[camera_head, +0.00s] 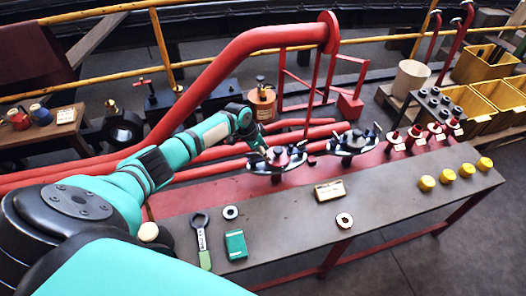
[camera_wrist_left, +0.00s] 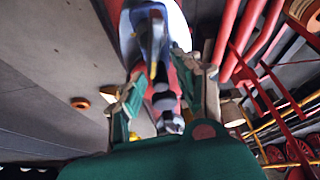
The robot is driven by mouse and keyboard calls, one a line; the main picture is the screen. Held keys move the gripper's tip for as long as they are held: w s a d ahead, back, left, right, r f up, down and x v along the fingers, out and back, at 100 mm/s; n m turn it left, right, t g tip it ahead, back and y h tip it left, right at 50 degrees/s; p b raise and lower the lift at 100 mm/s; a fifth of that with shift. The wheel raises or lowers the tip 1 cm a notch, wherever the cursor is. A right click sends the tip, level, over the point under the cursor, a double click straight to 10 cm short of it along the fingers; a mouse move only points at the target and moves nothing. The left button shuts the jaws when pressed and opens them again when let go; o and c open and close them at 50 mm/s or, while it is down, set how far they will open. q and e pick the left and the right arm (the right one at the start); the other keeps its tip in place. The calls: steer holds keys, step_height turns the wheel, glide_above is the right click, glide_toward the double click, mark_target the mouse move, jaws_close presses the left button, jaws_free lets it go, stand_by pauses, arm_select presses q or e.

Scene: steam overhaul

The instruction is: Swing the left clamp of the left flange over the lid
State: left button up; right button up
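The left flange (camera_head: 277,161) is a dark round fitting with a red middle and several dark clamps around its rim, on the far side of the bench. My left gripper (camera_head: 262,153) is at its left side and hides part of it. In the left wrist view, the fingers of my left gripper (camera_wrist_left: 158,88) stand apart on either side of a blurred grey and dark clamp part (camera_wrist_left: 160,100). I cannot tell whether they touch it. The flange also shows beyond the fingertips, blurred, and its lid is hard to make out. My right gripper is not in view.
A second flange (camera_head: 353,144) stands to the right. On the bench (camera_head: 280,222) lie a wrench (camera_head: 201,240), a green box (camera_head: 236,244), rings and a small plate (camera_head: 329,190). Yellow caps (camera_head: 447,176) and red valves line its right side. Red pipes (camera_head: 240,50) run behind.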

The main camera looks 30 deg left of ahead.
arm_select(q)
steer(key=shift+o, duration=0.5)
steer(key=shift+s+d, duration=0.2)
steer(key=shift+w+a, duration=0.15)
steer(key=shift+a+r, duration=0.1)
steer(key=shift+r, duration=0.25)
steer(key=v, duration=1.1)
